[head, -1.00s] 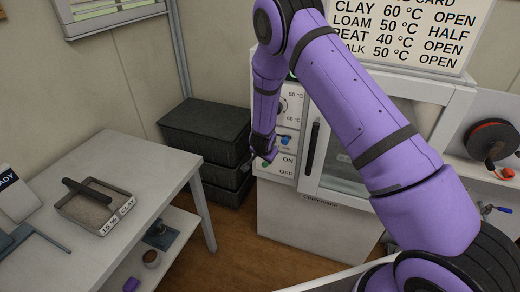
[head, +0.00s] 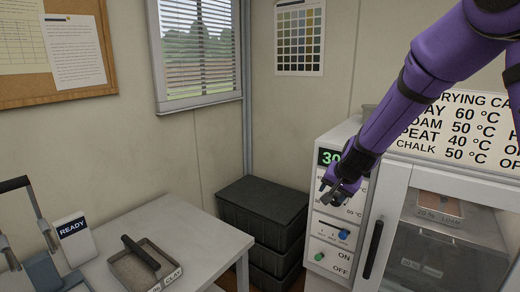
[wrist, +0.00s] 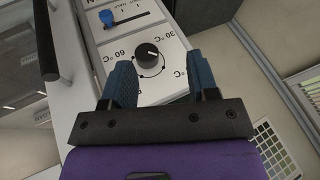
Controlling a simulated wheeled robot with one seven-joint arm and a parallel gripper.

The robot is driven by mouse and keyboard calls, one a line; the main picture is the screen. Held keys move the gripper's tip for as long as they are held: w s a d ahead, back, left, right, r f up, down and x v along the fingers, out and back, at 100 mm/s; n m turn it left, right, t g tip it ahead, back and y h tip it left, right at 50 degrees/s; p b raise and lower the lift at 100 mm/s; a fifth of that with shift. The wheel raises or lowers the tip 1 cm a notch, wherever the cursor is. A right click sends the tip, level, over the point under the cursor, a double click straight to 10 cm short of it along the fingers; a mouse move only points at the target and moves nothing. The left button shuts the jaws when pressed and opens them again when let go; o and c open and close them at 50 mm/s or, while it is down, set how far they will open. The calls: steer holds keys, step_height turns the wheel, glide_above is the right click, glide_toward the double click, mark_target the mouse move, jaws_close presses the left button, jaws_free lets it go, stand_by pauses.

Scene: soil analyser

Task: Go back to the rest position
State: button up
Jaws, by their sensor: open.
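My gripper (head: 342,190) is at the end of my purple arm, in front of the control panel of the drying cabinet (head: 398,215). In the wrist view my gripper (wrist: 158,85) is open, its two blue fingers apart with nothing between them. The black temperature knob (wrist: 149,56) shows beyond the fingers, and I see no contact. The panel's blue slider (wrist: 107,18) shows in the wrist view. The green display (head: 328,156) reads 30, partly hidden by my arm. The green ON button (head: 319,257) is low on the panel.
Black stacked crates (head: 262,215) stand left of the cabinet. A white table (head: 205,232) holds a tray marked clay (head: 122,270) and a READY sign (head: 73,238). The cabinet's glass door is shut, with trays inside. A card of temperatures (head: 455,130) is above it.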

steer(key=s+d+r+n, duration=0.3)
steer(key=s+r, duration=1.2)
steer(key=s, duration=0.1)
steer(key=s+d+r+n+h, duration=0.1)
steer(key=s+d, duration=0.1)
steer(key=s, duration=0.8)
steer(key=s+d+r+n, duration=0.1)
steer(key=s+d+r, duration=0.1)
steer(key=s, duration=0.9)
steer(key=shift+d+r+n+g+h, duration=0.3)
steer(key=shift+d+n+g+h, duration=0.1)
steer(key=shift+d, duration=0.45)
steer(key=shift+s, duration=0.1)
